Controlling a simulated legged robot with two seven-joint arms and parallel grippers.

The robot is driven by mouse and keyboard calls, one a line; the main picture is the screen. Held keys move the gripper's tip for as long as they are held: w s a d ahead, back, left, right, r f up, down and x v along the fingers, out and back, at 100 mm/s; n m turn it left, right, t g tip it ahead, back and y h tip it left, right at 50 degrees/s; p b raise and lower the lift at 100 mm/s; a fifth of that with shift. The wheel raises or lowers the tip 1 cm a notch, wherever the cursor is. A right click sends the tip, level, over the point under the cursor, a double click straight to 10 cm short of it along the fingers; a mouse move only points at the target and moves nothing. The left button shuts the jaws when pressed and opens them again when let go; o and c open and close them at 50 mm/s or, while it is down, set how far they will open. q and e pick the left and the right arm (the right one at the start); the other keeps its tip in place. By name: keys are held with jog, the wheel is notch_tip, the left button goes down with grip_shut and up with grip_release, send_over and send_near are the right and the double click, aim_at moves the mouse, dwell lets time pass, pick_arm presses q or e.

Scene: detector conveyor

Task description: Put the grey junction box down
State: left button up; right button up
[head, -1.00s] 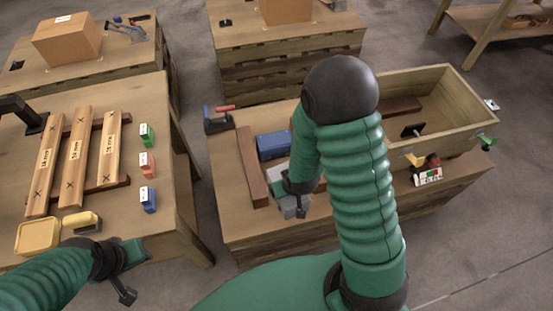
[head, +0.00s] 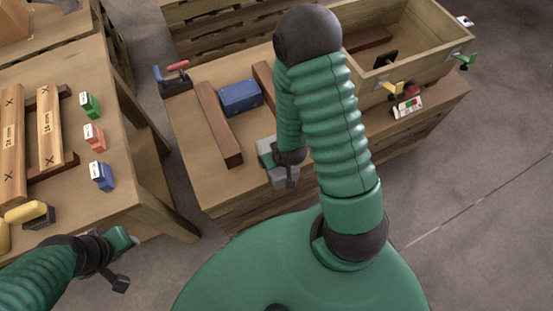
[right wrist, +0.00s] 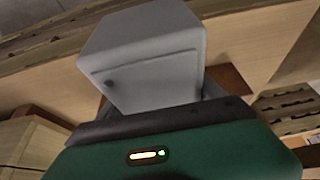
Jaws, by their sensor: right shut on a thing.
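The grey junction box (head: 284,179) is at the near edge of the middle bench, in front of the blue box (head: 240,97). My right gripper (head: 279,161) is shut on it, and my arm hides part of it. In the right wrist view the junction box (right wrist: 150,75) fills the upper middle, its lid with a dark dot facing the camera. I cannot tell whether its underside touches the bench. My left gripper (head: 122,262) is at the lower left, beside the left table's near corner; its jaws are too unclear to read.
Two dark wooden bars (head: 218,125) flank the blue box on the middle bench (head: 190,140). A wooden crate (head: 425,45) stands at its right end and a red-handled clamp (head: 172,78) at its left. Green, red and blue blocks (head: 94,137) line the left table.

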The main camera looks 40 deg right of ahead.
jog(key=shift+w+d+f+b, duration=0.2)
jog(key=shift+w+f+b, duration=0.15)
jog(key=shift+b, duration=0.2)
jog(key=shift+w+d+r+p, duration=0.2)
jog(key=shift+w+r+p, duration=0.2)
jog(key=shift+w, duration=0.2)
jog(key=w, duration=0.3)
jog(key=w+d, duration=0.1)
jog(key=w, duration=0.2)
jog(key=w+d+f, duration=0.1)
jog(key=w, duration=0.1)
jog(key=shift+w+b, duration=0.3)
jog(key=shift+w, duration=0.1)
notch_tip(320, 180, down, 4)
jog(key=shift+d+r+b, duration=0.1)
jog(key=shift+r+b, duration=0.1)
jog(key=shift+b, duration=0.4)
pick_arm(q)
jog(key=x, duration=0.3)
jog(key=shift+s+d+f, duration=0.1)
jog(key=shift+s, duration=0.25)
pick_arm(e)
jog(key=o, duration=2.1)
